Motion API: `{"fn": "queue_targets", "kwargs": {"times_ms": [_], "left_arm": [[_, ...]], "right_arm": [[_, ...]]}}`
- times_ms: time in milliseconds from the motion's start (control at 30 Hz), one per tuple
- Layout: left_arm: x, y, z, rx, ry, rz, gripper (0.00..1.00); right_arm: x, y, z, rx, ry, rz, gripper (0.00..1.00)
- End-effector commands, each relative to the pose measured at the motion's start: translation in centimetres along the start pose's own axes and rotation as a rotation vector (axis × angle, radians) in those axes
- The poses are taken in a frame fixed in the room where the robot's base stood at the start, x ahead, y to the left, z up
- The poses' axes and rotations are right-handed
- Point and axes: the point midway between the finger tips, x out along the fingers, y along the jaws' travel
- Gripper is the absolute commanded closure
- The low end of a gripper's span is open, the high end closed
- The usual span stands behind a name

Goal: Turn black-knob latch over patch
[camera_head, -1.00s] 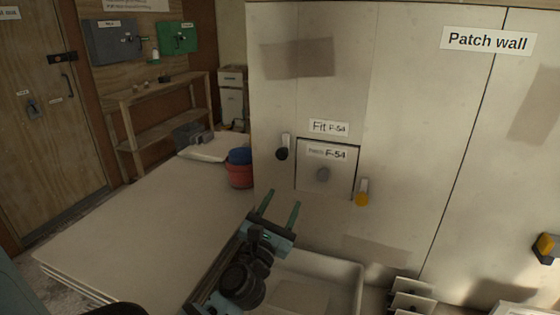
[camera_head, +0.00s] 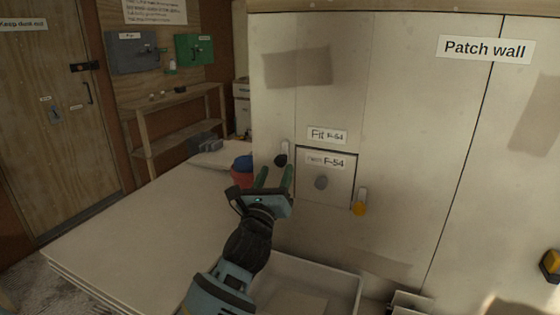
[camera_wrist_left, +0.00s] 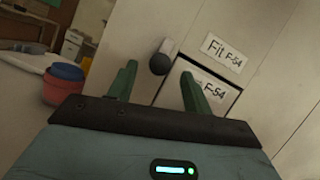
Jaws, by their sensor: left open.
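The black-knob latch (camera_head: 282,156) is on the wall at the upper left of the patch. Its pale bar stands upright with the black knob at the lower end. In the left wrist view the black knob (camera_wrist_left: 159,64) shows beyond and between my fingertips. The patch F-54 (camera_head: 335,187), a square panel with a grey round knob, sits in its opening under the "Fit F-54" label. My right gripper is not in view.
A red tub (camera_head: 241,178) with a blue one stands left of the wall. A white open tray (camera_head: 345,288) lies below the patch. A workbench (camera_head: 175,125) stands at the back left. The pale board stack (camera_head: 130,220) has clear room.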

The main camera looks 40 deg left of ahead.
Motion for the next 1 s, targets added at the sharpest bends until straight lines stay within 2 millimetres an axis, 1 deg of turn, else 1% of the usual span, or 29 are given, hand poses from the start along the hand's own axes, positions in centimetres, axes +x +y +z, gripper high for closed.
{"fn": "queue_targets", "kwargs": {"times_ms": [33,100,300,467,700,767,1000], "left_arm": [[1.0,0.0,0.2,0.000,-0.003,0.000,0.50],[2.0,0.0,0.2,0.001,-0.003,0.000,0.50],[4.2,0.0,0.1,0.000,-0.001,0.000,0.50],[4.8,0.0,0.0,0.000,0.000,-0.001,0.50],[4.9,0.0,0.0,0.001,0.000,-0.001,0.50],[4.9,0.0,0.0,0.001,0.000,-0.001,0.57],[4.8,0.0,0.0,0.001,0.000,-0.001,0.88]], "right_arm": [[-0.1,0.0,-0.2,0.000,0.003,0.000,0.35],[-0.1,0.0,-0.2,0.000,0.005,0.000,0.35],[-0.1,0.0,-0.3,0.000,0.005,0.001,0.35],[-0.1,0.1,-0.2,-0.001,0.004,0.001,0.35],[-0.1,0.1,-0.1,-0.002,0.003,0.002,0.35],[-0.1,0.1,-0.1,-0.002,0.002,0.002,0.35],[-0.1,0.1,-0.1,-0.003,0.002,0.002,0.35]]}}
